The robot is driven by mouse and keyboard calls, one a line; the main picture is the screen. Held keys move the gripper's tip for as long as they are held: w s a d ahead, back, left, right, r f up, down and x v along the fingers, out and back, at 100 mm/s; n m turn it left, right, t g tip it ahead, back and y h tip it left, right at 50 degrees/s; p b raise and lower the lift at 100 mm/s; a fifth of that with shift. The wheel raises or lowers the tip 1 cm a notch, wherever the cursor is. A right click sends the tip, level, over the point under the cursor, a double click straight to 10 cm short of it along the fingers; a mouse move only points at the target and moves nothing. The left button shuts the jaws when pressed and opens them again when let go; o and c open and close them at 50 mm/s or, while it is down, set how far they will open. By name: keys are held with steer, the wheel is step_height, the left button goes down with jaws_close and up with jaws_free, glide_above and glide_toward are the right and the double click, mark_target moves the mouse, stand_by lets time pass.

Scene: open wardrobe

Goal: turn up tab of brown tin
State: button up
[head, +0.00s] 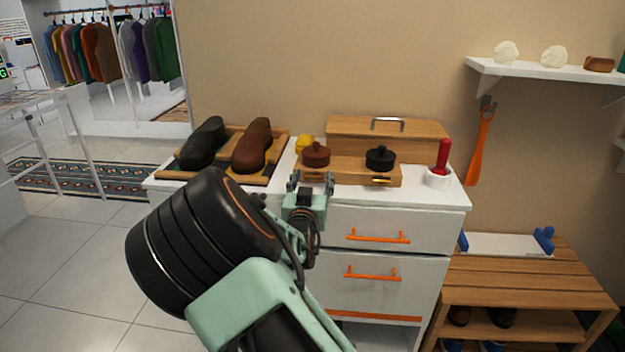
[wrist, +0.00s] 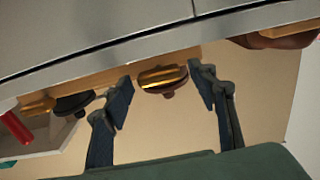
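The brown tin (head: 316,154) has a round lid with a knob and sits at the left front of a wooden stand (head: 348,172) on the white cabinet. My gripper (head: 310,183) is just in front of and below it, fingers apart. The wrist view appears upside down. In it the brown tin (wrist: 172,93) shows between the open fingers of my gripper (wrist: 163,84), with its gold tab (wrist: 163,77) lying across its front. No contact with the tab is visible. In the head view my gripper hides this tab.
A black tin (head: 380,158) with its own gold tab (head: 382,180) stands to the right. A yellow object (head: 303,143) and a tray with two shoes (head: 250,145) are to the left. Orange-handled drawers (head: 378,238) lie below.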

steer(key=c, duration=1)
steer(key=shift+o, duration=0.2)
steer(key=shift+f+m+b, duration=0.15)
steer(key=shift+m+b, duration=0.15)
steer(key=shift+b, duration=0.25)
steer(key=m+b, duration=0.2)
steer(key=b, duration=0.1)
steer(key=shift+d+f+m+b, duration=0.1)
steer(key=shift+d+m+b, duration=0.05)
steer(key=shift+m+b, duration=0.2)
steer(key=m+b, duration=0.2)
steer(key=b, duration=0.1)
steer(key=shift+m, duration=0.35)
steer(key=shift+m+b, duration=0.7)
steer(key=shift+b, duration=0.2)
steer(key=o, duration=1.2)
steer(key=shift+c, duration=0.2)
